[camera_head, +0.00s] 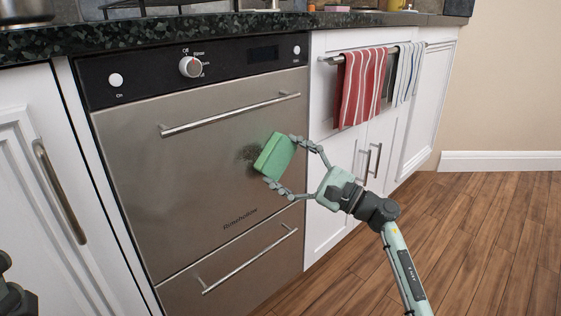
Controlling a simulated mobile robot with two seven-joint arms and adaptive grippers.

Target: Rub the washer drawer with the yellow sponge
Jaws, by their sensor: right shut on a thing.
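The washer (160,190) is a steel-fronted appliance under the counter, with a large upper front and a lower drawer (185,292), each with a bar handle. A dark smudge (246,156) marks the right side of the upper front, below its handle. My right gripper (278,163) is shut on a sponge (275,155) whose visible face is green; no yellow side shows. The sponge is tilted, at the smudge's right edge, and covers part of that area. I cannot tell whether it touches the steel. My left gripper is not in view; only a dark arm part shows at lower left.
The dark stone counter (150,35) runs above, with a control panel and knob (190,67) below it. A red striped towel (361,88) hangs on a rail at right. White cabinets (40,180) flank the washer. Wooden floor (480,240) is clear at right.

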